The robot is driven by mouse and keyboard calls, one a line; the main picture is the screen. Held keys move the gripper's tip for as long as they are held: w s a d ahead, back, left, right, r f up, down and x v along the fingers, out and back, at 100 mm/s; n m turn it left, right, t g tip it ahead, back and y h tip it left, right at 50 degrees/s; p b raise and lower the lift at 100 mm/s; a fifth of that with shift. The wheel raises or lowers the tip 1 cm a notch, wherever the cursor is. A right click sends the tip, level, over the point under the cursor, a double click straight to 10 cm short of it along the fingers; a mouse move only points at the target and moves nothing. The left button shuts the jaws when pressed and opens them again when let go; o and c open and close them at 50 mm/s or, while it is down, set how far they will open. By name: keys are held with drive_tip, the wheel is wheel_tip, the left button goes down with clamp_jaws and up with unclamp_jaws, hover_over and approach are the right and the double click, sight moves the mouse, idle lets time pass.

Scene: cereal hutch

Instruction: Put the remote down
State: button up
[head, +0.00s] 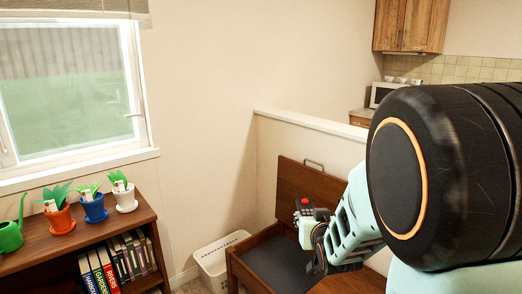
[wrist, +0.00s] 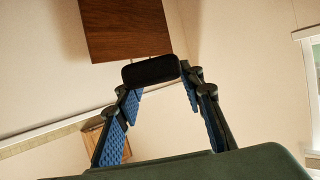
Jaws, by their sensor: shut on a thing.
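The remote (head: 305,208) is a small pale-grey and dark thing with a red spot on top. It stands up from my gripper (head: 318,230) in the head view, in front of the raised wooden lid. In the wrist view the remote (wrist: 151,71) is a dark rounded bar across the fingertips of my gripper (wrist: 158,86). The blue-padded fingers are shut on it. My arm hides part of the view to the right.
An open wooden chest (head: 242,272) with a dark grey inside is below my gripper; its lid (head: 335,183) is raised behind. A white basket (head: 211,262) stands to its left. A bookshelf (head: 140,220) holds books, potted plants and a green watering can (head: 10,237).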

wheel_tip(320, 180, up, 18)
drive_tip(key=p, duration=1.6)
drive_tip(key=shift+f, duration=0.25)
drive_tip(key=shift+w, duration=0.15)
